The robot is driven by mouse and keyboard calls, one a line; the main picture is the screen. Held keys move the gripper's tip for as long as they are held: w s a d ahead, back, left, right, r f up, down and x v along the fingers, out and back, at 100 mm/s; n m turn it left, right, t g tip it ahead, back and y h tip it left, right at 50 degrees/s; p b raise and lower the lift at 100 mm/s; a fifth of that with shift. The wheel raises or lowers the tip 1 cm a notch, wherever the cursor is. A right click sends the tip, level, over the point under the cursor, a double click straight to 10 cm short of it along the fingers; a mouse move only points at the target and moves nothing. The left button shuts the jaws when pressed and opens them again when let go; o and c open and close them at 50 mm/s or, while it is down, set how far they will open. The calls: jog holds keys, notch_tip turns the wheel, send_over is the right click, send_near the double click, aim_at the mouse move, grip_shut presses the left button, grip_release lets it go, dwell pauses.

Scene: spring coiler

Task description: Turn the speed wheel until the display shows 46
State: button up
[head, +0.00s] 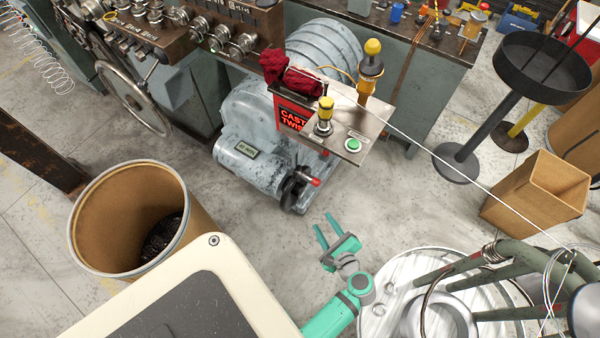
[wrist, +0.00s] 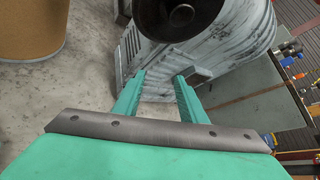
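The speed wheel (head: 290,190) is a small dark handwheel with a red-tipped handle (head: 314,181) on the end of the grey motor housing. In the wrist view a dark round wheel face (wrist: 180,14) is cut off by the top edge; its red handle does not show there. The display (head: 247,149) is a small pale plate on top of the housing, with digits too small to read. My gripper (head: 322,220) is open and empty, apart from the wheel and below it to the right in the head view. In the wrist view its two green fingers (wrist: 160,76) point toward the housing.
A control panel (head: 352,145) with a green button and yellow-topped knobs overhangs the housing. A brown drum (head: 190,225) stands at left. A round metal stand with tubes (head: 400,265) is close at right of my arm. Bare floor (head: 395,205) lies right of the housing.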

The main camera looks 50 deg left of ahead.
jog(key=w+a+r+g+y, duration=0.3)
jog(key=r, duration=0.2)
jog(key=n+g+y, duration=0.2)
jog(key=g, duration=0.4)
send_near(299, 173)
jog(key=x, duration=0.9)
jog(key=shift+w+a+f, duration=0.1)
jog(key=shift+a+f, duration=0.2)
jog(key=shift+a, duration=0.1)
grip_shut()
jog(key=shift+a+g, duration=0.1)
jog(key=shift+g, duration=0.2)
